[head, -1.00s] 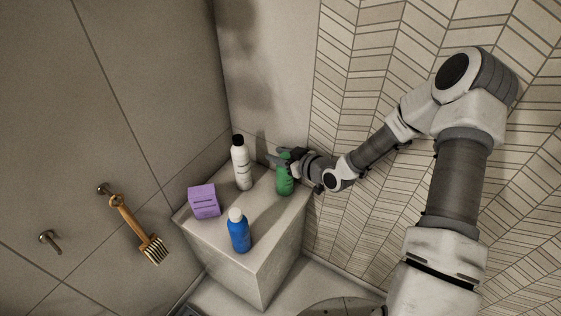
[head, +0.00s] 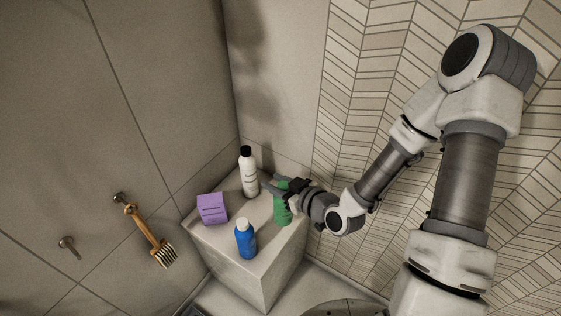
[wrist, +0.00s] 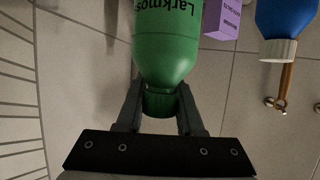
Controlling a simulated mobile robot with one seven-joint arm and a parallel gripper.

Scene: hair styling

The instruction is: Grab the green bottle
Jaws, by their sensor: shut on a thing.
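The green bottle (head: 282,209) stands at the right side of the pale stand's top in the head view. In the wrist view the green bottle (wrist: 168,45) shows large, with lettering on its body. My gripper (head: 285,185) is at its upper end in the head view. In the wrist view my gripper (wrist: 160,105) has one finger on each side of the bottle's neck and cap, shut on it. I cannot tell whether the bottle's base touches the stand.
On the pale stand (head: 245,270) are a white bottle with black cap (head: 248,172), a purple box (head: 212,209) and a blue bottle (head: 245,240). A wooden brush (head: 150,235) hangs on the left wall. A tiled wall rises at right.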

